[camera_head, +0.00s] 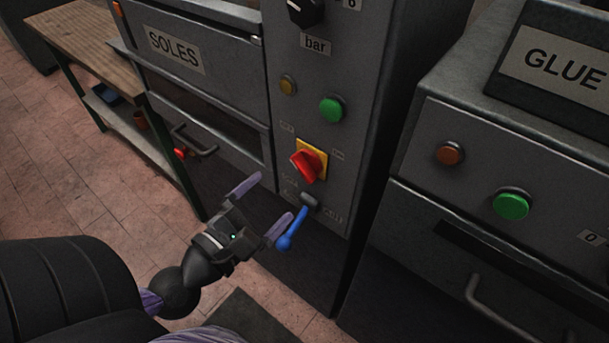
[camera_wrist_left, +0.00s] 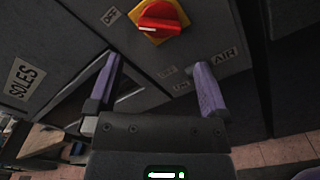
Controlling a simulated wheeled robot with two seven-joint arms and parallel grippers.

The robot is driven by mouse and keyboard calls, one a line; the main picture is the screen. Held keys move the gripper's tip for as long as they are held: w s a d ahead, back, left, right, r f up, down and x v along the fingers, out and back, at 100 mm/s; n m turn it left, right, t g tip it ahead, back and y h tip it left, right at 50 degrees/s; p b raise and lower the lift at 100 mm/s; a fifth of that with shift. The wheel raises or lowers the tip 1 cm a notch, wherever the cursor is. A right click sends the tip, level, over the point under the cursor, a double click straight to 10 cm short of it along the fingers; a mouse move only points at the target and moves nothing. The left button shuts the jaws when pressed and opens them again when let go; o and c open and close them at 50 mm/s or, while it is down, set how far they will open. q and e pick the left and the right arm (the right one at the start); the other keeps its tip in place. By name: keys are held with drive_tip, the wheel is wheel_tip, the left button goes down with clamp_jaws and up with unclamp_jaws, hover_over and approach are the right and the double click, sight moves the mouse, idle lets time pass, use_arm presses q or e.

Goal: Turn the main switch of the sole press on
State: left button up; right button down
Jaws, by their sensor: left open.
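The sole press (camera_head: 330,60) is a grey cabinet. Its main switch is a red rotary knob (camera_head: 308,163) on a yellow plate, with small labels beside it that are hard to read in the head view. The red knob (camera_wrist_left: 158,16) also shows at the top of the left wrist view, with an OFF label at its left. My left gripper (camera_head: 264,208) is open and empty, below and left of the knob in the head view. Its two purple fingers (camera_wrist_left: 155,85) point towards the panel and are apart from the knob. My right gripper is not in view.
A blue lever (camera_head: 291,230) sits below the switch, close to my left gripper's right finger. Green (camera_head: 331,109) and yellow (camera_head: 288,85) buttons are above the switch. A GLUE machine (camera_head: 470,140) stands at right, a wooden bench (camera_head: 95,38) at left.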

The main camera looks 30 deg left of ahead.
sight(299, 172)
use_arm(q)
drive_tip(key=w, duration=0.4)
drive_tip(key=w+p, duration=0.1)
drive_tip(key=w, duration=0.2)
drive_tip(key=shift+w+d+r+p, duration=0.1)
drive_tip(key=shift+w+d+p, duration=0.1)
drive_tip(key=shift+w+p, duration=0.15)
drive_tip(key=shift+w+d, duration=0.1)
drive_tip(key=shift+w, duration=0.3)
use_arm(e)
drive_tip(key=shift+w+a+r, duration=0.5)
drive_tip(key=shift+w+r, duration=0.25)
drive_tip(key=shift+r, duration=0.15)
use_arm(q)
drive_tip(key=c, duration=1)
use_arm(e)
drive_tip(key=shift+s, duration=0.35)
